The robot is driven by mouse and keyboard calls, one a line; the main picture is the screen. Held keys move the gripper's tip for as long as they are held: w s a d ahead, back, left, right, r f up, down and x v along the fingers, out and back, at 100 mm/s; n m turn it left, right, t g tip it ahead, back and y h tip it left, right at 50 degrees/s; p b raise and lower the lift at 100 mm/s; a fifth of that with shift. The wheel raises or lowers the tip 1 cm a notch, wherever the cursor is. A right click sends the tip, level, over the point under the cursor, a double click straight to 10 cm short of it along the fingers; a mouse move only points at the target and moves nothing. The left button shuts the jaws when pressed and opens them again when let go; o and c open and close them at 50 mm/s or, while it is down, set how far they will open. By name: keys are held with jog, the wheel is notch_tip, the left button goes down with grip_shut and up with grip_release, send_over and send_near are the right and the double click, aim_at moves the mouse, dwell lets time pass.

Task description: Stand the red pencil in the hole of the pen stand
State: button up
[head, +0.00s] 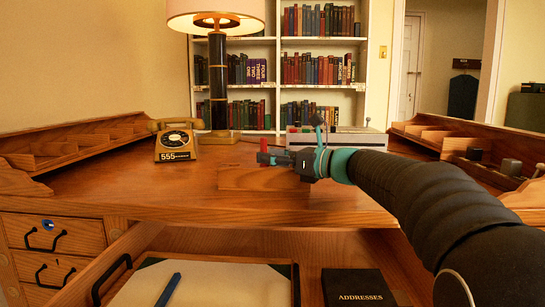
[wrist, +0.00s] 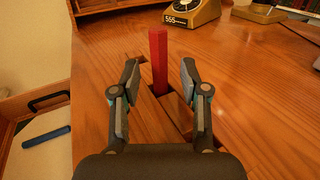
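The red pencil (wrist: 158,62) stands upright between the two fingers of my gripper (wrist: 159,72) in the wrist view. Bare gaps show on both sides of it, so my gripper is open around it. Its lower end meets a low wooden block (wrist: 176,112), which looks like the pen stand; how deep the pencil sits in a hole cannot be told. In the head view a bit of the red pencil (head: 264,145) shows at my gripper (head: 270,158). The wooden block (head: 245,180) is below, of nearly the same colour as the desk.
A telephone (head: 176,142) and a lamp (head: 217,75) stand at the back left of the desk. A pale box (head: 350,138) stands behind my gripper. The open drawer in front holds a blue pen (head: 168,289) and an address book (head: 358,288). The desk's left middle is clear.

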jog(key=shift+d, duration=0.1)
jog(key=v, duration=1.2)
jog(key=shift+r, duration=0.15)
dwell(0.5)
